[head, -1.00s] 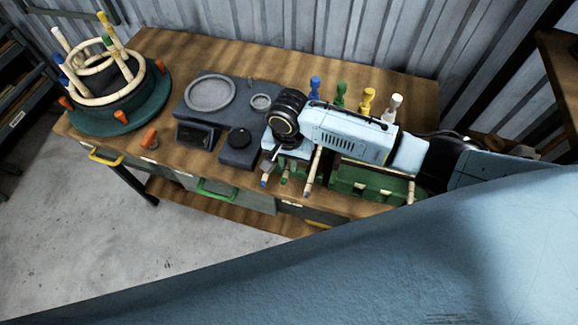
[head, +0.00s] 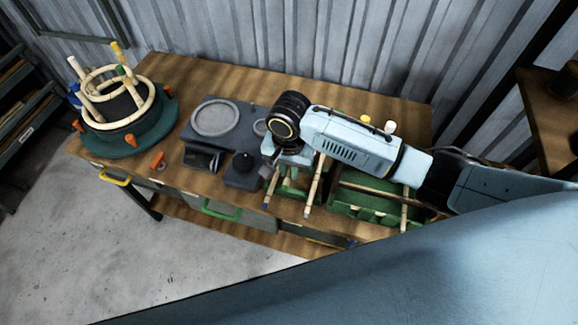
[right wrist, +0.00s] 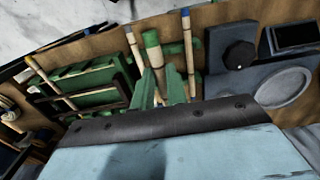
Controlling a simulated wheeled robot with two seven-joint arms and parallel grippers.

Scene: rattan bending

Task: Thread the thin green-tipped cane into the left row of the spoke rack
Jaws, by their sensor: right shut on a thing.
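The thin green-tipped cane (right wrist: 153,52) shows between my right gripper's green fingers in the right wrist view, its green tip toward the top. My right gripper (right wrist: 162,86) is shut on it. In the head view this gripper (head: 283,158) is over the green cane holders, and its body hides most of the held cane. The round stand at the far left looks like the spoke rack (head: 147,112). It has pale rings around a dark core, with several upright canes tipped white, blue, green and yellow. My left gripper is not in view.
A blue-tipped cane (head: 271,188) and a pale cane (head: 314,185) lie close beside the gripper. A green holder (head: 350,207) is to the right. A grey panel (head: 190,133) with a round dish stands between gripper and rack.

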